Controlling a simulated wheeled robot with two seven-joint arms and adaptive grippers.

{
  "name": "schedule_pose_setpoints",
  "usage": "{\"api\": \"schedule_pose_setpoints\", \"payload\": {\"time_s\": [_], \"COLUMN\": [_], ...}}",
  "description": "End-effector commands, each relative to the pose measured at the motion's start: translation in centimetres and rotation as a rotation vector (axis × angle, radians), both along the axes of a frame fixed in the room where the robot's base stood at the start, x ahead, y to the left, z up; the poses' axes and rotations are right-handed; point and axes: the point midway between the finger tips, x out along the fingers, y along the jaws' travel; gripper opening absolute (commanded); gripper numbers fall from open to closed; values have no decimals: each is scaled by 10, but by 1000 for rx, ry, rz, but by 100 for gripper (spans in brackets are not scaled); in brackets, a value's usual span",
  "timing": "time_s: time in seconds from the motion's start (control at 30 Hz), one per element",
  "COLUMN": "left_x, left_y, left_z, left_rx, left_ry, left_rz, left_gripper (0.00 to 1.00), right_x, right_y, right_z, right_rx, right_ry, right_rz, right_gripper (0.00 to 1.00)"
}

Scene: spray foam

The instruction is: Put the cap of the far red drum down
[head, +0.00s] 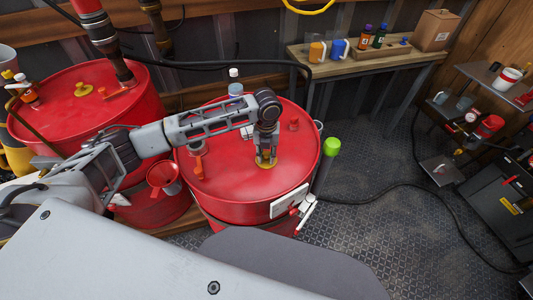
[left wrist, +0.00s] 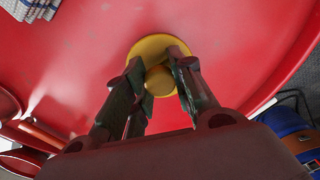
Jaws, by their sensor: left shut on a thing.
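My left gripper (head: 266,157) reaches down over the lid of the middle red drum (head: 225,175). It is shut on a yellow cap (head: 264,166), a round disc with a raised knob. In the left wrist view the two fingers stand either side of the knob of the cap (left wrist: 146,47), with the red lid (left wrist: 85,55) behind it. The cap is at or very near the lid; I cannot tell whether it touches. The other red drum (head: 60,112) stands to the left, with its own yellow cap (head: 82,88) on top. My right gripper is not in view.
On the middle drum are a clear bottle (head: 235,83), a small red fitting (head: 293,124) and an orange-red piece (head: 198,165). A red funnel (head: 162,177) is at its left side, a green-topped tool (head: 331,147) at its right. A workbench (head: 350,67) stands behind.

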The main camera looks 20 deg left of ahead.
Motion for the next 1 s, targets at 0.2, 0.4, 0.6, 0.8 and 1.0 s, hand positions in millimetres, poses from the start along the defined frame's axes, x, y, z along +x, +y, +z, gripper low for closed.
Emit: {"api": "schedule_pose_setpoints", "payload": {"time_s": [0.2,0.4,0.6,0.8,1.0], "left_x": [0,0,0,1,1], "left_y": [0,0,0,0,0], "left_z": [-1,0,1,13,37], "left_rx": [0,0,0,-1,-1], "left_ry": [0,0,0,-2,-2], "left_rz": [0,0,0,0,0], "left_gripper": [46,46,46,46,46], "right_x": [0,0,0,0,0], "right_y": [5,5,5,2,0], "right_z": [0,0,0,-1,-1], "right_rx": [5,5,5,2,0], "right_ry": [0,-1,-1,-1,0], "right_rz": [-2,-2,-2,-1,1], "right_gripper": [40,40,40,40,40]}}
